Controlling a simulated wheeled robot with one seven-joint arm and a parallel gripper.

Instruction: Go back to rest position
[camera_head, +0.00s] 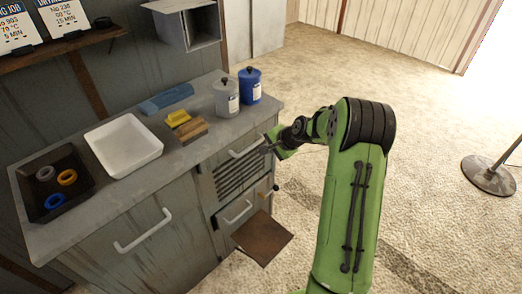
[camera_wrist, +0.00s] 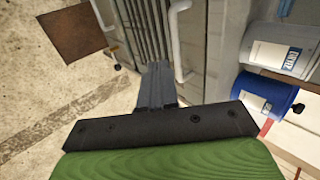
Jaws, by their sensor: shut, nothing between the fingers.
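My gripper (camera_head: 268,148) is at the front of the grey cabinet in the head view, close to the slatted panel (camera_head: 240,176) and an upper white handle (camera_head: 247,147). In the wrist view my gripper (camera_wrist: 157,70) has its fingers together with nothing between them. The fingertips point toward the slats (camera_wrist: 146,25), beside a white handle (camera_wrist: 178,40). I cannot tell whether they touch the cabinet. My green arm reaches in from the right.
A brown flap (camera_head: 263,238) juts out low from the cabinet. The counter holds a black tray (camera_head: 85,193), white tray (camera_head: 105,134), yellow block (camera_head: 177,118), grey canister (camera_head: 226,100) and blue canister (camera_head: 250,87). A stand base (camera_head: 489,175) is at right; the floor between is clear.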

